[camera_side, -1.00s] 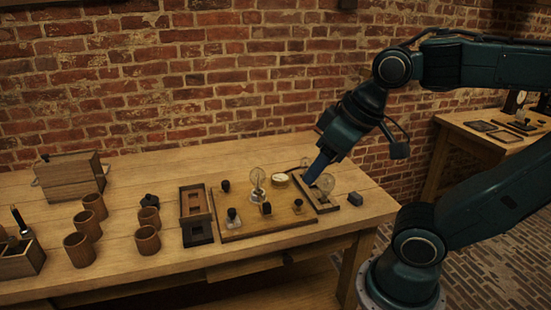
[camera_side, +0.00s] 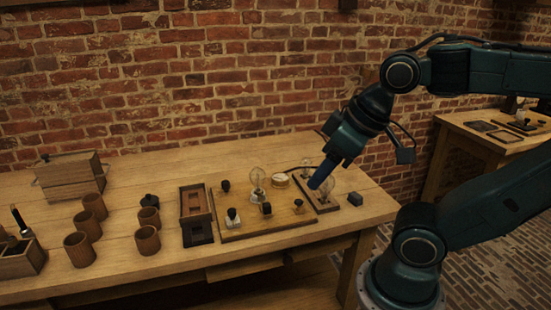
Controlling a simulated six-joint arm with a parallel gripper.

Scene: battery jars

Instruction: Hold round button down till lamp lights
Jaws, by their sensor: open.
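My gripper (camera_side: 315,184) has blue fingers pointing down and to the left, over the small dark board (camera_side: 326,207) at the right of the workbench. It is open and holds nothing that I can see. A clear glass bulb (camera_side: 327,184) stands on that board, right beside the fingertips; I cannot tell whether they touch. Another bulb (camera_side: 257,181) stands on the larger wooden board (camera_side: 235,229), which carries several small knobs. A small round brass-coloured piece (camera_side: 299,205) sits near its right edge; I cannot tell whether it is the button. No bulb shows a clear glow.
A pale round dial (camera_side: 280,181) stands at the back of the larger board. A dark slotted frame (camera_side: 195,213), several wooden cups (camera_side: 79,249) and a wooden box (camera_side: 71,177) are to the left. A small grey block (camera_side: 355,199) lies at the right.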

